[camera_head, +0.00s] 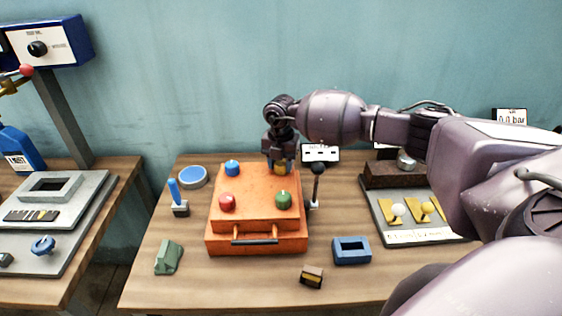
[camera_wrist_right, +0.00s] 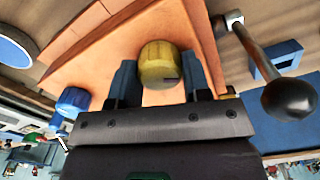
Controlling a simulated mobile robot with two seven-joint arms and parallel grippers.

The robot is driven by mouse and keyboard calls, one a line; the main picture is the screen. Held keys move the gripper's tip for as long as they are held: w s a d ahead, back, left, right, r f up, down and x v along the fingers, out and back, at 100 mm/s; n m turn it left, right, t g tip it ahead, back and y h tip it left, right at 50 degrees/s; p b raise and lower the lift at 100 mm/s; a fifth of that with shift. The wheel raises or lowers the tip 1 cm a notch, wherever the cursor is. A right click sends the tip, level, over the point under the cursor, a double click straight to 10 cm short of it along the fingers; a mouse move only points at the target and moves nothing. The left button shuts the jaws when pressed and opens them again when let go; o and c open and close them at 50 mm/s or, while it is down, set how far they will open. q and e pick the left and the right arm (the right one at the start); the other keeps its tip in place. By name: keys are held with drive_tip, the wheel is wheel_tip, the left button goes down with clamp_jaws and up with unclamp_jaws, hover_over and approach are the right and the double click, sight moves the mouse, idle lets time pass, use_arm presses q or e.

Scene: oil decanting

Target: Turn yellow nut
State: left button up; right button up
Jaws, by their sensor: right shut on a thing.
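The yellow nut (camera_wrist_right: 160,64) sits on top of the orange box (camera_head: 256,242), at its back right corner. In the head view only a little of the nut (camera_head: 281,169) shows below my right gripper (camera_head: 281,160). My right gripper points down from above and is shut on the yellow nut. In the right wrist view its dark fingers (camera_wrist_right: 160,85) stand on either side of the nut. The box also carries a blue nut (camera_head: 232,168), a red nut (camera_head: 227,202) and a green nut (camera_head: 283,200). My left gripper is not in view.
A black-knobbed lever (camera_head: 318,170) stands close to the box's right side; its knob (camera_wrist_right: 290,98) is near my right gripper. A blue-handled lever (camera_head: 174,190) stands left. A blue frame (camera_head: 351,250), a yellow-black block (camera_head: 312,277) and a green block (camera_head: 168,257) lie in front on the table.

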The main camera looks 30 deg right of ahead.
sight(281, 163)
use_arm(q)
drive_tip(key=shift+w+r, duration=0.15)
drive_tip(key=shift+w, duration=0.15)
use_arm(e)
drive_tip(key=o, duration=0.9)
wheel_tip(281, 163, up, 9)
drive_tip(key=shift+r+b, duration=0.15)
drive_tip(key=shift+b, duration=0.2)
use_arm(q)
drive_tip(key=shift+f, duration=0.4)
use_arm(e)
drive_tip(key=shift+r, duration=0.85)
